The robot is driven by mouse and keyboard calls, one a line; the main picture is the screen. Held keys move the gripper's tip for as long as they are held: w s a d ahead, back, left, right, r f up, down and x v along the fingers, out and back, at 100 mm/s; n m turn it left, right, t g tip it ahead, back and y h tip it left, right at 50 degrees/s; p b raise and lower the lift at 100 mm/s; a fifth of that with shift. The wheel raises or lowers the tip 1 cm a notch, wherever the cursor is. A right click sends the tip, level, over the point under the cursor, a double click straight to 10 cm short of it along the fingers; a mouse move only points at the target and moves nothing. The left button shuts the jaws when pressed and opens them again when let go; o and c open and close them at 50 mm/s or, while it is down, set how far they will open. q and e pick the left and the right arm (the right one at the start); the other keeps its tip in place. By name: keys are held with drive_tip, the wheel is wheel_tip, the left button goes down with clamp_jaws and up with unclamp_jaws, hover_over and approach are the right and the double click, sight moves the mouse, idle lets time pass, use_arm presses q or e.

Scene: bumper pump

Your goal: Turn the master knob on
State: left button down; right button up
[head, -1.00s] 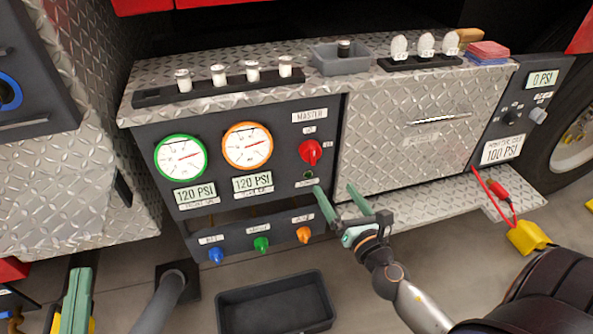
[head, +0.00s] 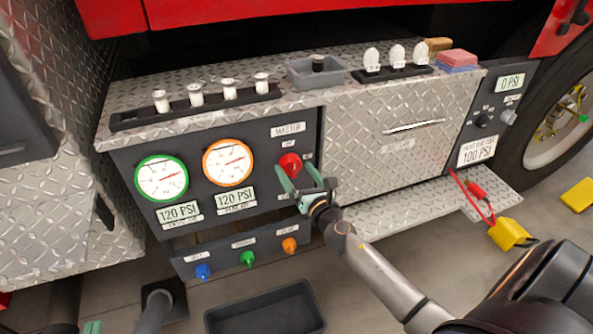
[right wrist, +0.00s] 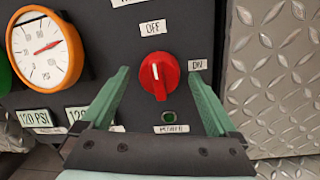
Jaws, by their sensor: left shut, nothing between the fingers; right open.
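The red master knob (head: 290,164) is on the dark panel under the MASTER label (head: 288,129). In the right wrist view the knob (right wrist: 159,75) has its white mark pointing up toward the OFF label (right wrist: 153,28). The ON label (right wrist: 197,65) is to its right. A dark green lamp (right wrist: 169,116) sits below the knob. My right gripper (head: 303,172) is open in front of the knob; its fingers lie on either side, apart from it in the right wrist view (right wrist: 160,80). My left gripper (head: 92,327) shows only as a green tip at the bottom left edge.
Two gauges (head: 162,178) (head: 228,162) read 120 PSI, left of the knob. Blue, green and orange knobs (head: 247,259) are below. A closed metal drawer (head: 400,150) is to the right. A black tray (head: 265,310) lies on the floor.

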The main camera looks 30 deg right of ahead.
drive_tip(key=shift+w, duration=0.15)
drive_tip(key=c, duration=1.4)
